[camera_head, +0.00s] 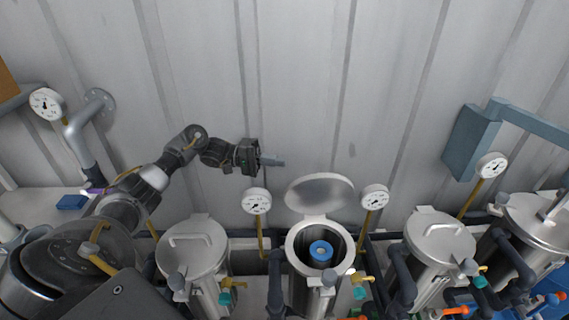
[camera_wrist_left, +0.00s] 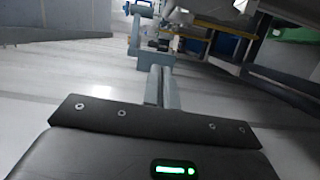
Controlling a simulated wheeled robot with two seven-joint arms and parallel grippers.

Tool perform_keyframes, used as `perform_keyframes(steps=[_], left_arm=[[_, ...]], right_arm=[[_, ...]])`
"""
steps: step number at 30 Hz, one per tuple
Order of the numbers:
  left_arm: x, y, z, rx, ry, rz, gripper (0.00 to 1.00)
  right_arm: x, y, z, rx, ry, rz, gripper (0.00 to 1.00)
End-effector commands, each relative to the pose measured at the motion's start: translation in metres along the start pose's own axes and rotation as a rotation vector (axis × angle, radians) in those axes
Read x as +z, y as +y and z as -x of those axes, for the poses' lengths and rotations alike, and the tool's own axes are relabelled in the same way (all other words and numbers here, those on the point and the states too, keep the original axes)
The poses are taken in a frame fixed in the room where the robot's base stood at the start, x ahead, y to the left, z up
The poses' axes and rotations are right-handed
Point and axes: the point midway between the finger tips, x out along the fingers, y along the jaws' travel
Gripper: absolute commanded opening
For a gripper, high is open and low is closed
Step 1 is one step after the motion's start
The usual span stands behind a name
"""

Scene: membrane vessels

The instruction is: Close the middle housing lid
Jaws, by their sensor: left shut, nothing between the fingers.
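The middle housing (camera_head: 291,247) stands with its mouth open, and a blue cylinder with a pale centre (camera_head: 321,252) shows inside it. Its round metal lid (camera_head: 320,192) is raised and leans back at the far side of the rim, towards the wall. My left gripper (camera_head: 274,162) is shut and empty, up and to the left of the lid, apart from it, pointing right. In the left wrist view its fingers (camera_wrist_left: 162,88) are together with nothing between them. My right gripper is not in view.
A closed housing with a handled lid (camera_head: 190,248) stands left, another (camera_head: 440,238) right. Pressure gauges (camera_head: 257,201) and (camera_head: 375,197) rise on either side of the raised lid. A grey-blue bracket (camera_head: 472,140) is at the right. The corrugated wall lies behind; space above the lid is free.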

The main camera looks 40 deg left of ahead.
Motion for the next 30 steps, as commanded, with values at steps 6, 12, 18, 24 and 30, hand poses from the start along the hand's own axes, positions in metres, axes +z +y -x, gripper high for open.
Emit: perform_keyframes(steps=[6,12,18,24,30], left_arm=[[0.001,0.005,-0.046,0.003,-0.003,0.001,0.00],[0.001,0.005,-0.087,0.003,-0.003,0.001,0.00],[0.028,0.004,-0.089,0.000,-0.001,0.003,0.00],[0.038,0.002,-0.091,0.000,0.001,0.000,0.00],[0.039,0.000,-0.091,0.000,0.001,0.000,0.00]], right_arm=[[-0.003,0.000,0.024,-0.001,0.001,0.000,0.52],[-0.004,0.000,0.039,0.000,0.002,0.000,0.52],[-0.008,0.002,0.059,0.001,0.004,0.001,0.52],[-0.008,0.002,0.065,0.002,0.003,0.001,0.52],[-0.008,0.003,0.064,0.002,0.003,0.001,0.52]])
